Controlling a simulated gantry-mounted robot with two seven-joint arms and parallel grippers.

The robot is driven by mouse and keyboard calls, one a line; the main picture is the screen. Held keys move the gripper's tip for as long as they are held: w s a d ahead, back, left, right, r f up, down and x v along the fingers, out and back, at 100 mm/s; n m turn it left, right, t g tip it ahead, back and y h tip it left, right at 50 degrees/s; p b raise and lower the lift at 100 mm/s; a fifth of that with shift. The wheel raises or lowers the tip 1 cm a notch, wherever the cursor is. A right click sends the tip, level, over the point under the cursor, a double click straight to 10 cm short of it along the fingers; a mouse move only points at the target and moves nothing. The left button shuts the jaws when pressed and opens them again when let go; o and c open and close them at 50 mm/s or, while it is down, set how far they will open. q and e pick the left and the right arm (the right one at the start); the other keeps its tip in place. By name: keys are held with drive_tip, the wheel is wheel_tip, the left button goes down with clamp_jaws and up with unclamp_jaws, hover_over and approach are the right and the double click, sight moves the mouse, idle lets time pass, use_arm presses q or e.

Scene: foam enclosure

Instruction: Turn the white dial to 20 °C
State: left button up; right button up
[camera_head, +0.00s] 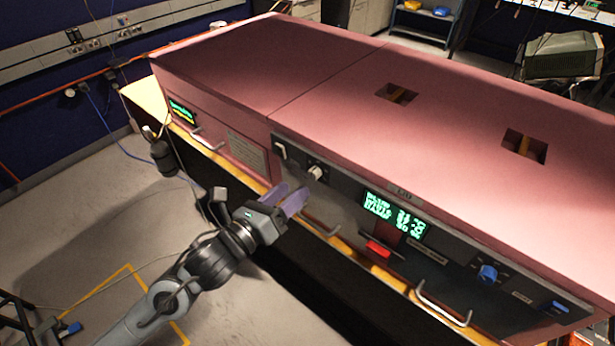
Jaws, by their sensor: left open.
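The white dial (316,172) sits on the dark front panel (345,205) of the pink foam enclosure, left of a lit green display (394,215). The dial's setting is too small to read. My left gripper (296,199) reaches in from the lower left. Its purple-grey fingers are open and lie just below and left of the dial in the picture. The dial shows clear of the fingers, and I cannot tell how far in front of the panel they are. My right gripper is not in view.
A white fitting (281,151) is left of the dial. Metal handles (443,308) stick out along the panel's lower edge. A red switch (378,249) and a blue knob (488,273) are further right. The enclosure's pink top (330,85) has two square openings. Open floor lies left.

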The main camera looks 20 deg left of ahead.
sight(311, 175)
use_arm(q)
drive_tip(key=shift+x, duration=3.2)
drive_tip(key=shift+s, duration=0.1)
clamp_jaws()
